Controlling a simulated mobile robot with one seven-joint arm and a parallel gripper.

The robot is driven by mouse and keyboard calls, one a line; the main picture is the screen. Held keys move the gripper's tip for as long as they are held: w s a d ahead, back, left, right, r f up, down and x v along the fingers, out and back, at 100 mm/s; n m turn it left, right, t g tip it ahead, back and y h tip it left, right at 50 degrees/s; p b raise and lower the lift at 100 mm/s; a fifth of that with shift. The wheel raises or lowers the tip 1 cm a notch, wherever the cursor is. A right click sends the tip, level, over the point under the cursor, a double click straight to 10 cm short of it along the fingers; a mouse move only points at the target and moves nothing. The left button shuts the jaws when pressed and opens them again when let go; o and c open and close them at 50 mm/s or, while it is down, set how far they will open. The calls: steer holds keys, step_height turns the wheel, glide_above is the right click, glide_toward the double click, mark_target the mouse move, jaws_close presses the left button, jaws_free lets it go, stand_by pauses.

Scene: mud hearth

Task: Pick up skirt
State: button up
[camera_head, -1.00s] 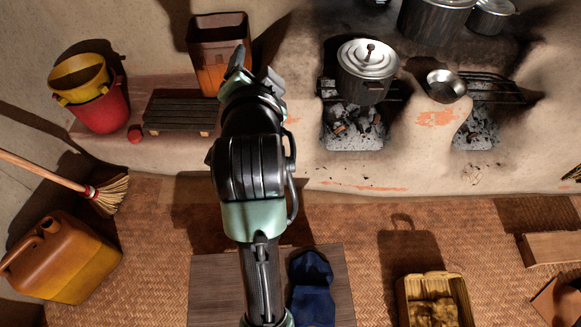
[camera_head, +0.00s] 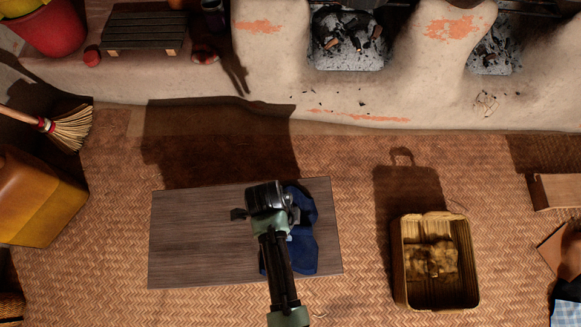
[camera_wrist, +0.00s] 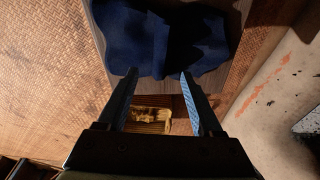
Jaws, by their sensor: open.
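A dark blue cloth (camera_head: 304,242), which looks like the skirt, lies crumpled on a grey-brown wooden board (camera_head: 195,240) on the woven floor. My arm hides its left part in the head view. In the wrist view the blue cloth (camera_wrist: 150,40) fills the top, just beyond my fingertips. My gripper (camera_wrist: 158,78) is open and empty, with a gap between its two fingers. In the head view my gripper (camera_head: 267,200) is over the board at the cloth's upper left, its fingertips mostly hidden. I cannot tell whether it touches the cloth.
A yellow basket (camera_head: 408,288) holding a brownish-yellow cloth (camera_head: 432,261) stands to the right. A yellow jerrycan (camera_head: 35,200) and a broom (camera_head: 70,127) are at the left. The mud hearth (camera_head: 270,85) runs along the back. Floor between board and basket is clear.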

step_height(320, 180, down, 2)
steer(key=shift+d+f+b, duration=0.15)
steer(key=shift+f+b, duration=0.05)
steer(key=shift+b, duration=0.15)
step_height(320, 180, down, 5)
steer(key=b, duration=0.3)
steer(key=shift+w+d, duration=0.15)
jaws_close()
